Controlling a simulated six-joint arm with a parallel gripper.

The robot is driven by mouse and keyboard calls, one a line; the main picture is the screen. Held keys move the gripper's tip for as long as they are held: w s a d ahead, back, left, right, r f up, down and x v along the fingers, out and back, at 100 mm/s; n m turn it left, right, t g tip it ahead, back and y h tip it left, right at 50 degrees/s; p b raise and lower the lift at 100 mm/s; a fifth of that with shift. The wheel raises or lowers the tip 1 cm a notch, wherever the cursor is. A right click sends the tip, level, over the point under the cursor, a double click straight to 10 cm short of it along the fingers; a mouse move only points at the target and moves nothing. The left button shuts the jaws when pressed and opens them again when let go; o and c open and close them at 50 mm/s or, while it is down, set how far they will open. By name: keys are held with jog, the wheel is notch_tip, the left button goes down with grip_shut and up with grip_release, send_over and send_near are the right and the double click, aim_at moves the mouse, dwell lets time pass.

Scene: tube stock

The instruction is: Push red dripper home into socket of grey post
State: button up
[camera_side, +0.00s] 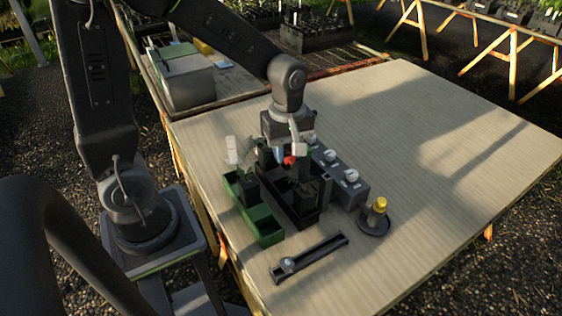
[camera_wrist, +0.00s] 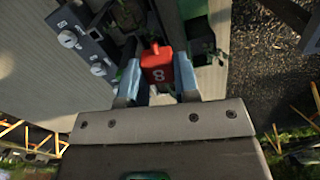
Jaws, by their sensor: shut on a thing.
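Whether the dripper touches anything below cannot be told.
A green tray (camera_side: 268,231) and a black tray (camera_side: 300,221) hold potted plants close below my gripper. A grey box with white knobs (camera_side: 341,178) stands right beside them. A yellow-topped piece (camera_side: 380,204) and a black rail (camera_side: 318,254) lie nearer. The table's right side is clear.

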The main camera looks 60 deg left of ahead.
jog(key=w+d+m, duration=0.1)
jog(key=w+m, duration=1.1)
jog(key=m, duration=0.4)
jog(key=shift+w+f, duration=0.1)
jog(key=shift+f, duration=4.9)
jog(key=shift+f, duration=0.3)
jog(key=o, duration=1)
jog(key=shift+c, duration=0.2)
jog(key=shift+r, duration=0.1)
notch_tip(320, 180, up, 14)
